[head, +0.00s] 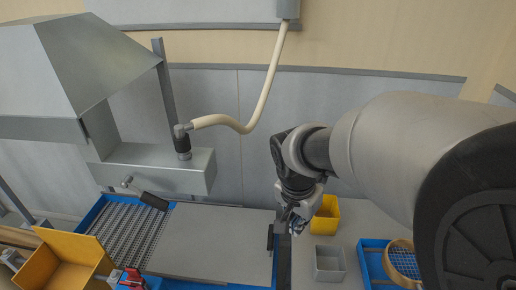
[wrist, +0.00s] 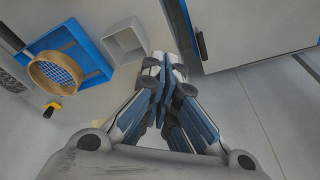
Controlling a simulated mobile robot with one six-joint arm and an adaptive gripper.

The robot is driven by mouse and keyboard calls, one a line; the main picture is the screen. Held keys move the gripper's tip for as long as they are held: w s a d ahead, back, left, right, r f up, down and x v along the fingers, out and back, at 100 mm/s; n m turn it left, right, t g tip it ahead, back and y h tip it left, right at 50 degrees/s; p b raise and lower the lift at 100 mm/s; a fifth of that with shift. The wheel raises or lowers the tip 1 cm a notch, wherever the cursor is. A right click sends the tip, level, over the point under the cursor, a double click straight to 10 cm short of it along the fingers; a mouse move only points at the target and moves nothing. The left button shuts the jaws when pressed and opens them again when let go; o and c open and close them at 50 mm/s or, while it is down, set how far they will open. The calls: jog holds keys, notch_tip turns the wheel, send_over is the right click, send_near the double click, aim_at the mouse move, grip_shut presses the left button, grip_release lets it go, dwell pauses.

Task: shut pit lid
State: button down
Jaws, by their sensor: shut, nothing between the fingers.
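The pit lid (head: 215,245) is a flat grey panel lying over the right part of a blue-framed pit. The pit's metal grating (head: 130,230) shows uncovered to its left. A dark upright handle (head: 270,238) stands at the lid's right edge. In the wrist view the lid (wrist: 250,30) is at upper right, with the dark handle (wrist: 200,46) near its edge. My gripper (head: 296,224) is just right of the handle in the head view, apart from it as far as I can tell. In the wrist view my gripper (wrist: 165,75) is shut and empty, fingers together.
A yellow bin (head: 325,215) and a grey open box (head: 329,264) stand right of the pit. A blue tray (head: 372,268) holds a round sieve (head: 402,261). A grey spout housing (head: 160,170) and cream hose (head: 265,92) are above the pit. A yellow box (head: 70,262) is at left.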

jog(key=w+a+f+m+g+h+p, duration=0.1)
jog(key=w+a+f+m+p, duration=0.1)
jog(key=w+f+m, duration=0.45)
jog(key=w+a+f+m+g+p, duration=0.1)
jog(key=w+a+f+p, duration=0.15)
jog(key=f, duration=0.75)
notch_tip(320, 180, down, 22)
jog(key=s+d+m+h+b, duration=0.1)
jog(key=d+m, duration=0.2)
jog(key=shift+g, duration=0.4)
jog(key=shift+r, duration=0.1)
jog(key=shift+a, duration=0.1)
